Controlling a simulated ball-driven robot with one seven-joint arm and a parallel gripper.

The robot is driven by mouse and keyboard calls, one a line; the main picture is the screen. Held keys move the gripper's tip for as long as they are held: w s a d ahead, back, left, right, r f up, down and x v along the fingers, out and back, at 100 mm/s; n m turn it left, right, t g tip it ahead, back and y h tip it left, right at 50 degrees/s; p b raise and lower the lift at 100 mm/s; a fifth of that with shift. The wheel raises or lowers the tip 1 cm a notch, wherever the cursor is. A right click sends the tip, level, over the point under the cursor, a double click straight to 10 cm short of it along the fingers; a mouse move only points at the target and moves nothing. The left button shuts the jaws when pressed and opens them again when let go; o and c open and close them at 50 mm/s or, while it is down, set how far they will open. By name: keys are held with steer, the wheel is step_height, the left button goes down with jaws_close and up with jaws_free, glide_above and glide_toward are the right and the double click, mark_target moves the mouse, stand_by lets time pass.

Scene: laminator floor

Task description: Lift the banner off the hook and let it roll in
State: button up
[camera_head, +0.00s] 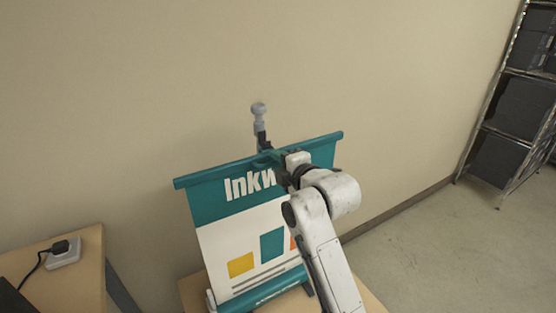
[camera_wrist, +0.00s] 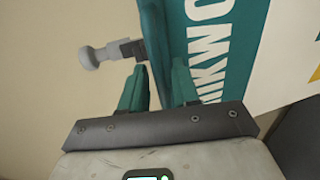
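The banner (camera_head: 213,248) is pulled up in front of the wall, with a teal top bar (camera_head: 215,176), white lettering and a white lower panel. A grey-knobbed hook post (camera_head: 258,122) rises behind the middle of the bar. The knob also shows in the wrist view (camera_wrist: 88,57), joined to a dark piece beside the bar. My gripper (camera_head: 268,157) is at the bar, just right of the hook. In the wrist view its teal fingers (camera_wrist: 158,68) stand apart on either side of the bar; whether they press on it is unclear. My arm hides part of the lettering.
The banner's base (camera_head: 268,297) sits on a wooden table (camera_head: 192,288). A second wooden table (camera_head: 85,240) at left holds a white socket block (camera_head: 64,258) with a black plug. A metal shelf (camera_head: 505,110) with dark boxes stands at far right. The floor between is clear.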

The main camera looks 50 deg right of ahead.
steer(key=shift+w+d+f, duration=0.1)
steer(key=shift+w, duration=0.25)
steer(key=shift+c, duration=0.2)
jaws_close()
